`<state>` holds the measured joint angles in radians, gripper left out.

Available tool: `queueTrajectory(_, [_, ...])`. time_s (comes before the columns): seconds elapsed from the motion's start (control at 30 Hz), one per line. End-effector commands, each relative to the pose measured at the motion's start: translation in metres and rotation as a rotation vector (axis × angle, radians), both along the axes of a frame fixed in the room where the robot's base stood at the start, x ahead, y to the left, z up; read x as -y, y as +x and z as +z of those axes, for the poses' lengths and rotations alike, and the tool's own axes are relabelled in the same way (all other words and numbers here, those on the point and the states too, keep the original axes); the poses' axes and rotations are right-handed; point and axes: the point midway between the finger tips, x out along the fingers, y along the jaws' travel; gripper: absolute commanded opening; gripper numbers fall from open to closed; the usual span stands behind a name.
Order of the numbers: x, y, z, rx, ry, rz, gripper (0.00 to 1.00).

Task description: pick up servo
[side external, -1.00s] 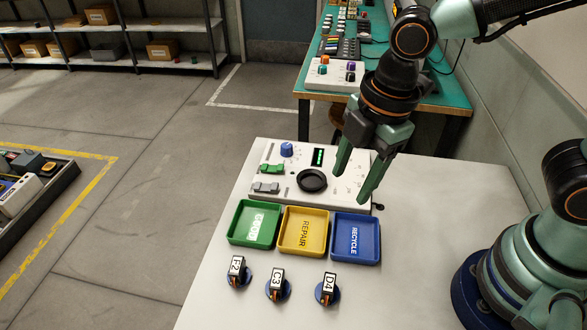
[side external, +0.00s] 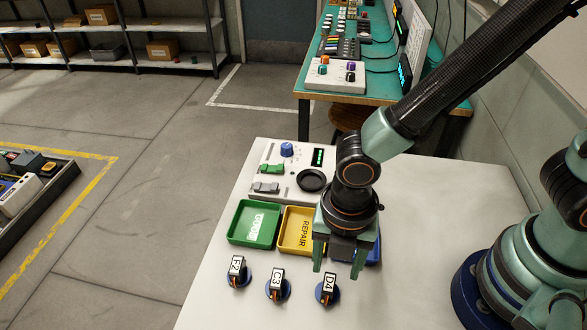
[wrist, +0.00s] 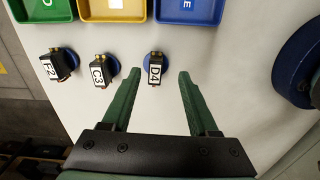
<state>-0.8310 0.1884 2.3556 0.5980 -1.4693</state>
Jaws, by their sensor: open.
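Three black servos with white labels stand on round blue bases in a row on the white table. They are F2 (side external: 237,267), C3 (side external: 276,282) and D4 (side external: 328,286). In the wrist view, F2 (wrist: 56,66) and C3 (wrist: 101,74) lie left of my fingers, and D4 (wrist: 154,69) shows just beyond the fingertips, nearer the left finger. My gripper (side external: 337,270) points down, open and empty, behind and above D4 in the side view. In the wrist view my gripper (wrist: 183,80) has its two green fingers wide apart with bare table between them.
Behind the servos sit a green tray (side external: 236,240), a yellow REPAIR tray (side external: 284,246) and a blue tray (side external: 373,258), partly hidden by my gripper. A white control panel (side external: 262,200) stands behind the trays. The table right of D4 is clear.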

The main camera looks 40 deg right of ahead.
Motion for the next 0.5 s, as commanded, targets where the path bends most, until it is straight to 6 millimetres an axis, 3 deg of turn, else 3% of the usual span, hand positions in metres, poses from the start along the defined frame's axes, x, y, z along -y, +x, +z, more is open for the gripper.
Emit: queueTrajectory(0.5, [-0.004,0.004,-0.048,-0.001,-0.001,-0.001,0.6])
